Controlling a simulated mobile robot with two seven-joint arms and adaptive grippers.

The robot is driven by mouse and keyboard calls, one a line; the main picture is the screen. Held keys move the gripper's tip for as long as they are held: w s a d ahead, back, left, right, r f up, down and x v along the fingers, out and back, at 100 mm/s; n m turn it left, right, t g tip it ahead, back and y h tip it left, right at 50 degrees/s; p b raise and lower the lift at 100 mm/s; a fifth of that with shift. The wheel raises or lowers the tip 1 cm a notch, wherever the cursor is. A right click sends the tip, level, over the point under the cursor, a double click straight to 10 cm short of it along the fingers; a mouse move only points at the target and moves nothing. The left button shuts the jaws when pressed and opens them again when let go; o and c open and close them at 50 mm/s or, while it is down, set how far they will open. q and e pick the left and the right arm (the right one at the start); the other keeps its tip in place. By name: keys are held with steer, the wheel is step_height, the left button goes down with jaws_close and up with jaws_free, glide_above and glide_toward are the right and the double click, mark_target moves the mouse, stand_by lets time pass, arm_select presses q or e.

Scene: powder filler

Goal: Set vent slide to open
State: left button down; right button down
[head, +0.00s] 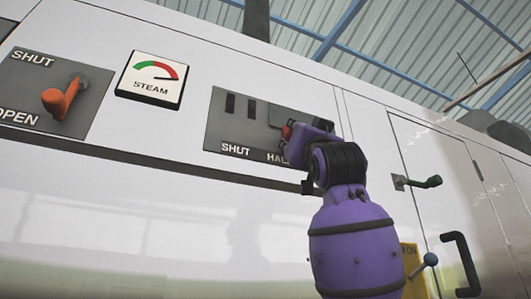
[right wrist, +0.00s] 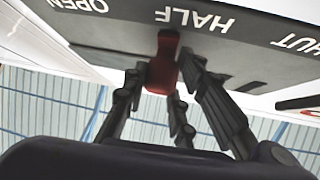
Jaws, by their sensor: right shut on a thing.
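The vent slide plate (head: 228,125) is a dark grey panel on the white machine, with slots and the labels SHUT and HALF. Its right part is hidden behind my right gripper (head: 296,134). The red slide knob (head: 286,132) shows a little at the fingertips. In the right wrist view the plate (right wrist: 110,30) is upside down, with OPEN at left, HALF in the middle and SHUT at right. The knob (right wrist: 164,62) is between the fingers, close to HALF on its OPEN side. My right gripper is shut on it. My left gripper is out of view.
A STEAM gauge (head: 152,80) and an orange lever (head: 62,101) on a SHUT/OPEN plate are to the left.

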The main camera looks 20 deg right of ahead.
steer(key=d, duration=1)
steer(key=shift+r, duration=0.1)
steer(key=c, duration=1.7)
jaws_free()
steer(key=shift+c, duration=0.2)
steer(key=shift+o, duration=0.9)
steer(key=shift+d, duration=0.1)
steer(key=shift+w+d, duration=0.1)
steer(key=shift+w, duration=0.05)
